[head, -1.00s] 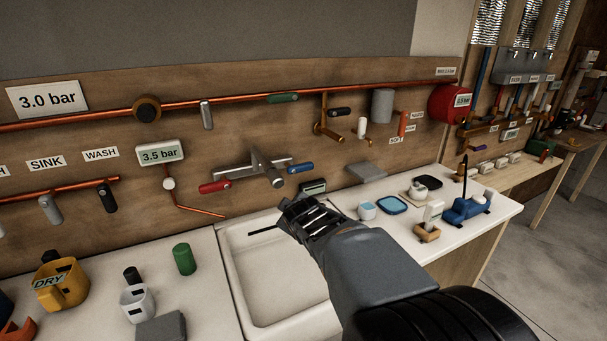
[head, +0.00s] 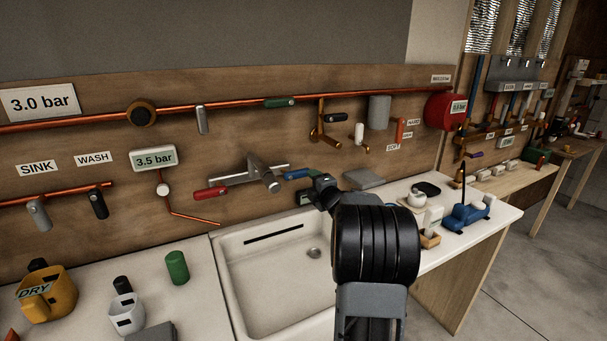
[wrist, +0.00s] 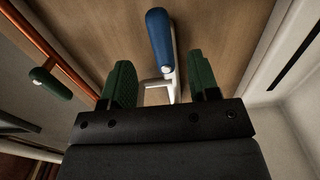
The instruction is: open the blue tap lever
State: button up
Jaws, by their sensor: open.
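The blue tap lever (head: 295,174) is on the right side of the grey wall tap (head: 258,172) above the sink. In the wrist view the blue lever (wrist: 160,40) stands upright in the picture, between the lines of my two fingers and mostly beyond their tips. My gripper (wrist: 158,72) is open, with green pads on either side and nothing held. In the head view my gripper (head: 318,187) is just right of and below the lever, partly hidden by my wrist. I cannot tell whether it touches the lever.
A red lever (head: 210,193) is on the tap's left side. The white sink (head: 262,270) below is empty. A copper pipe (head: 60,122) runs along the wall above, with a green lever (head: 279,102) on it.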

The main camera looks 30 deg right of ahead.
aim_at(304, 175)
jog(key=shift+w+d+p, duration=0.2)
jog(key=shift+w+p, duration=0.1)
jog(key=shift+w, duration=1.45)
jog(key=shift+w+d+p, duration=0.2)
jog(key=shift+w+p, duration=0.05)
jog(key=shift+w, duration=1.45)
jog(key=shift+c, duration=0.2)
grip_shut()
